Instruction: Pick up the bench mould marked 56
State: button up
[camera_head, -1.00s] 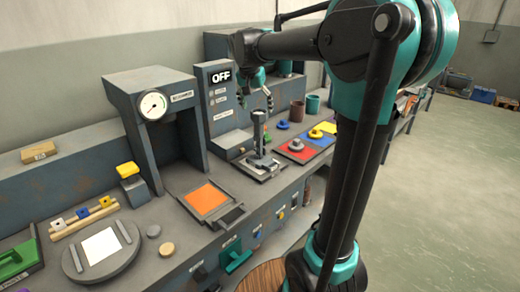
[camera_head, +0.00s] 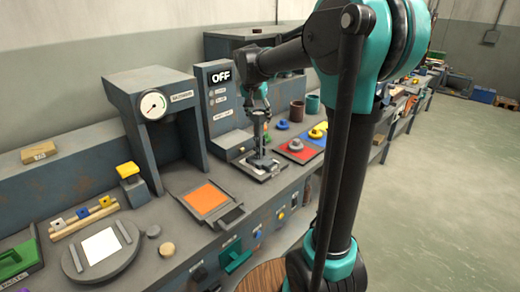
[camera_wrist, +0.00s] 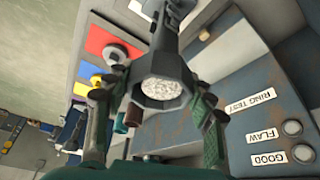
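A dark upright post with a wide faceted head (camera_head: 259,135) stands on a grey square base plate (camera_head: 274,176) on the bench. In the wrist view its head (camera_wrist: 162,86) has a pale, grainy top. No number 56 is legible, so I cannot tell whether this is the bench mould. My gripper (camera_head: 257,106) is at the top of the post. In the wrist view its fingers (camera_wrist: 160,98) are spread on either side of the head, close to it. The gripper looks open; contact is unclear.
A grey box with an OFF display (camera_head: 220,76) stands just behind the post, its RING TEST panel (camera_wrist: 262,105) close to my gripper. Coloured mats (camera_head: 303,153) with round pieces lie to the right. A gauge press (camera_head: 153,105) and orange plate (camera_head: 206,198) are to the left.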

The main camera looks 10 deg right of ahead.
grip_shut()
jog(key=shift+r, duration=0.15)
